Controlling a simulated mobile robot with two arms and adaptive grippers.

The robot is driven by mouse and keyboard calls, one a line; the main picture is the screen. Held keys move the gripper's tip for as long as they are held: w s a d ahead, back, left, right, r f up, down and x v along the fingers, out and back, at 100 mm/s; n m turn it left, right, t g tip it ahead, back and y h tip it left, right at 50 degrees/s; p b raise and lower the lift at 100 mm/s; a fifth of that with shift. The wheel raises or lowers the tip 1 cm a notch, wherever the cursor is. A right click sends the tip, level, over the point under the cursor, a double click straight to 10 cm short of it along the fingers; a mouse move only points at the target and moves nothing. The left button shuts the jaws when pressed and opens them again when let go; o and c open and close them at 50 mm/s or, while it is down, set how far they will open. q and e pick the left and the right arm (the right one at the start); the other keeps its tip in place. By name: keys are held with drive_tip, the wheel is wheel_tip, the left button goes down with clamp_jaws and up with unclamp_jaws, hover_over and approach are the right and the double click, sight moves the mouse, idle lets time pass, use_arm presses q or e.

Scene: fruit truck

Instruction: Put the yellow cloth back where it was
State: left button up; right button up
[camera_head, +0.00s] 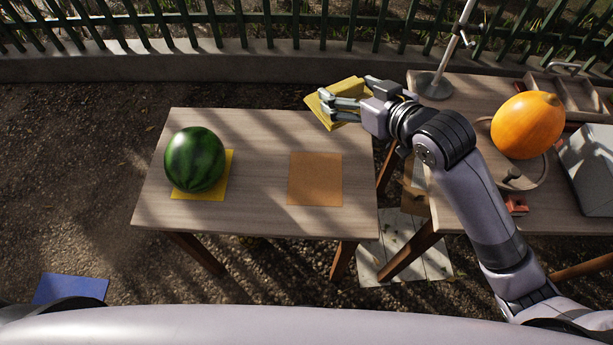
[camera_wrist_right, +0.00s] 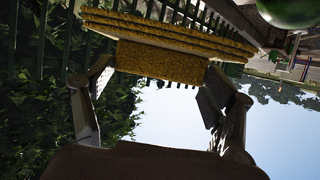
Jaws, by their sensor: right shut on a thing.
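The folded yellow cloth (camera_head: 322,112) is in my right gripper (camera_head: 350,104), above the back right corner of the left table (camera_head: 260,132). The gripper is shut on it. In the right wrist view the cloth (camera_wrist_right: 165,62) shows as stacked yellow folds between the two fingers (camera_wrist_right: 150,85). A yellow square (camera_head: 232,162) lies on the table, partly hidden under a watermelon (camera_head: 195,160). An orange-brown square (camera_head: 315,180) lies bare to its right. My left gripper is not in view.
A second table (camera_head: 450,95) on the right holds an orange pumpkin-like fruit (camera_head: 527,125) on a round scale or board, a metal pole (camera_head: 458,40), a wooden tray (camera_head: 570,95) and a grey box (camera_head: 590,165). A green fence (camera_head: 270,22) runs behind. A blue square (camera_head: 70,289) lies lower left.

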drive_tip(key=a+f, duration=0.1)
drive_tip(key=f, duration=0.6)
drive_tip(key=s+a+f+n+g+y+b, duration=0.1)
drive_tip(key=a+f, duration=0.1)
drive_tip(key=f, duration=0.6)
drive_tip(key=a+f+n+y+b, duration=0.1)
drive_tip(key=f, duration=0.7)
drive_tip(key=shift+s+a+f+g, duration=0.2)
drive_tip(key=shift+f+g, duration=0.05)
drive_tip(key=shift+g, duration=0.05)
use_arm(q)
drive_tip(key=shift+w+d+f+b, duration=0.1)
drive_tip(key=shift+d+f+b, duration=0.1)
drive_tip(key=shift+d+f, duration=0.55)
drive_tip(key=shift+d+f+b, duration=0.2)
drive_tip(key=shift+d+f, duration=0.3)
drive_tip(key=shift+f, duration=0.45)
use_arm(e)
drive_tip(key=shift+f, duration=2.15)
drive_tip(key=shift+f, duration=0.1)
drive_tip(key=o, duration=1.1)
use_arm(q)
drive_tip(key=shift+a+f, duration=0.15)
use_arm(e)
drive_tip(key=shift+o, duration=0.3)
